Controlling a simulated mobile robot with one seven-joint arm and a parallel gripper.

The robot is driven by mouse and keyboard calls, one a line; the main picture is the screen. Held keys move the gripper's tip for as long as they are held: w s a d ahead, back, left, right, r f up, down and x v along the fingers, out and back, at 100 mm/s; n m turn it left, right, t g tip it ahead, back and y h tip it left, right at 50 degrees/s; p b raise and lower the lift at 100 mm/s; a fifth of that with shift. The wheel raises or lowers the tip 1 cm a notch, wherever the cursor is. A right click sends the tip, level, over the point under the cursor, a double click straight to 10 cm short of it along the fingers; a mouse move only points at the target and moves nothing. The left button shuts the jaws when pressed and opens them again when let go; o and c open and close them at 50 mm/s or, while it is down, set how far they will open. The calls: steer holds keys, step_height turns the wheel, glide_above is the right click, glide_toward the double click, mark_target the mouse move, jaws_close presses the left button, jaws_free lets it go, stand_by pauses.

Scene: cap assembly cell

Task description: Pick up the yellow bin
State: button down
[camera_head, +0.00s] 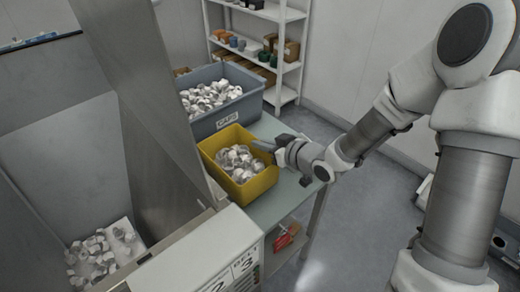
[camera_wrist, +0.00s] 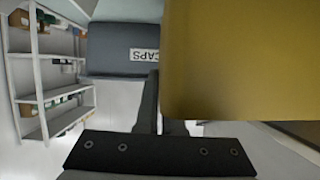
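The yellow bin (camera_head: 241,166) stands on the grey-green table, filled with white and grey caps. Its yellow wall also fills the upper right of the wrist view (camera_wrist: 240,60), very close to the camera. My gripper (camera_head: 266,146) is at the bin's right rim in the head view, with a dark finger reaching to the rim. In the wrist view dark fingers (camera_wrist: 149,105) lie along the left edge of the yellow wall. The wall hides part of that area, so I cannot tell whether the fingers are closed on the rim.
A larger grey bin labelled CAPS (camera_head: 227,113), full of caps, stands behind the yellow bin. A white machine housing (camera_head: 205,250) and a metal panel (camera_head: 150,95) are close on the left. A shelf unit (camera_head: 285,50) stands at the back. Floor is open at right.

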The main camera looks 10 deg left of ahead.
steer(key=shift+w+d+r+m+t+h+p, duration=1.2)
steer(key=shift+d+r+p, duration=1.2)
steer(key=shift+d, duration=1.2)
steer(key=shift+w+d+r+m+t+h+p, duration=0.8)
steer(key=shift+w+d+r+m+h+p, duration=0.7)
steer(key=shift+d+r+p, duration=1.5)
steer(key=s+d+f+m+t+h+p, duration=0.1)
steer(key=d+m+h, duration=0.3)
steer(key=d, duration=0.4)
steer(key=shift+s+f+m+h, duration=0.4)
steer(key=shift+s+f, duration=0.35)
steer(key=shift+s, duration=0.05)
steer(key=shift+s, duration=0.15)
